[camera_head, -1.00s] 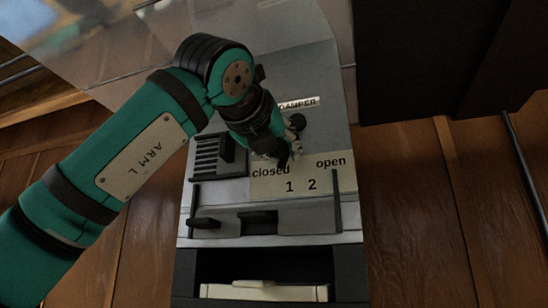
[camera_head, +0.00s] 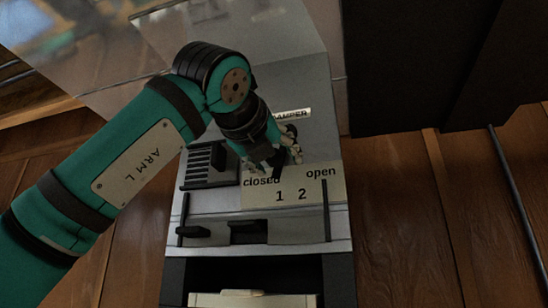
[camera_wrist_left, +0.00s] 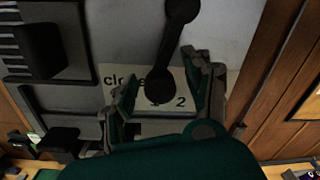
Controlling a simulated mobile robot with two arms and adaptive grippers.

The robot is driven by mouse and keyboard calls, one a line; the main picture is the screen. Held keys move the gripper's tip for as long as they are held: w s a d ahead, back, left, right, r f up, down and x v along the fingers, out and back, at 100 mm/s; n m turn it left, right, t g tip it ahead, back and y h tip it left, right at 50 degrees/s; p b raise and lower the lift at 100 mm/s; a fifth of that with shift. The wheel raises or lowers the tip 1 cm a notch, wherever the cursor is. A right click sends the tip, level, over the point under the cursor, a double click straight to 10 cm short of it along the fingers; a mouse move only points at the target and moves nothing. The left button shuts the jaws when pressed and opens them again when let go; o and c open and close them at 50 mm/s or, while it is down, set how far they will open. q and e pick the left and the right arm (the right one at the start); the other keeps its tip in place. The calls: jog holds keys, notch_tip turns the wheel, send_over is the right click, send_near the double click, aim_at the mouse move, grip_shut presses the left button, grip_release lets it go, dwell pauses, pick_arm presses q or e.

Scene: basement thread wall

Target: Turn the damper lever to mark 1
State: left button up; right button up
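The damper lever is a black bar with round ends; in the left wrist view (camera_wrist_left: 168,48) it runs down from its upper round end to a knob over the scale plate. The cream scale plate (camera_head: 256,194) reads closed, 1, 2, open. From the wrist, the knob covers part of "closed" and the top of the 1. My left gripper (camera_head: 275,158) is over the plate's upper edge and hides much of the lever in the head view. In the wrist view its fingers (camera_wrist_left: 163,88) are apart, one each side of the knob; contact cannot be told. My right gripper is not in view.
A black slotted block (camera_head: 207,166) stands left of the plate. Below is a ledge with dark handles (camera_head: 248,228) and an open recess holding a pale piece (camera_head: 255,299). A large dark box (camera_head: 420,70) is at the upper right. Wooden wall panels (camera_head: 395,210) flank the unit.

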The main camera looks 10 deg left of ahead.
pick_arm(q)
jog(key=s, duration=1.2)
jog(key=shift+a+f, duration=0.15)
jog(key=shift+a, duration=0.3)
